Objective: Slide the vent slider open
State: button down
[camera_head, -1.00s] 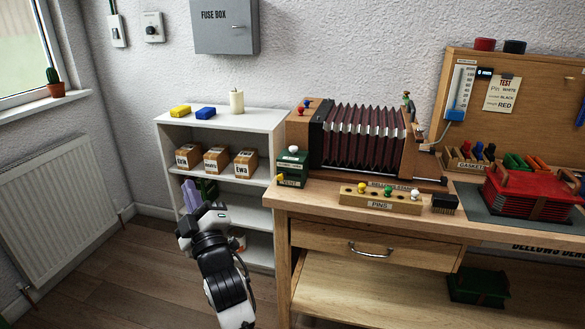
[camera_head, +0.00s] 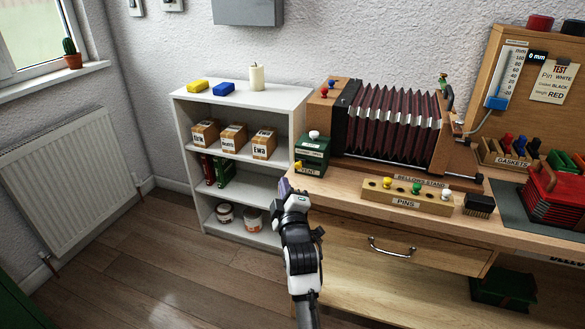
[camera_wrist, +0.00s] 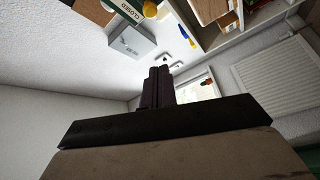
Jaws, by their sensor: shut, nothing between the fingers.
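The vent unit is a small green box (camera_head: 312,154) on the left end of the workbench. It has a white knob on top, a label along its side and a "VENT" tag low in front. A small yellow slider knob (camera_head: 297,166) sits at the tag's left end. In the wrist view the yellow knob (camera_wrist: 149,9) is at the top edge beside a "CLOSED" label (camera_wrist: 129,12). My gripper (camera_head: 285,187) is just below and left of the knob, apart from it, near the bench's left corner. Its fingers (camera_wrist: 160,86) are shut and empty.
The bellows (camera_head: 395,122) stand behind and right of the vent unit. A pins block (camera_head: 407,196) lies on the bench front. A white shelf (camera_head: 245,97) with boxes stands left of the bench. The floor (camera_head: 150,240) at left is clear.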

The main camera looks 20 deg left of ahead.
aim_at(299, 164)
jog(key=p+x, duration=0.3)
jog(key=x, duration=0.6)
jog(key=shift+w+a+r, duration=0.1)
jog(key=shift+w+r, duration=0.05)
jog(key=shift+r, duration=0.1)
jog(key=shift+w+d+f+p, duration=0.2)
jog(key=shift+w+d+f, duration=0.1)
jog(key=shift+d, duration=0.25)
jog(key=shift+w+d+f+p, duration=0.2)
jog(key=shift+d+f, duration=0.1)
jog(key=shift+d, duration=0.2)
jog(key=shift+w+d+f, duration=0.1)
jog(key=shift+d+f, duration=0.35)
jog(key=shift+d, duration=0.2)
jog(key=shift+d+f+b, duration=0.2)
jog(key=shift+d+b, duration=0.3)
jog(key=shift+b, duration=0.4)
jog(key=d+b, duration=0.2)
jog(key=b, duration=0.1)
jog(key=shift+d+b, duration=0.35)
jog(key=shift+d+r+b, duration=0.15)
jog(key=shift+d+b, duration=0.5)
jog(key=shift+r, duration=0.1)
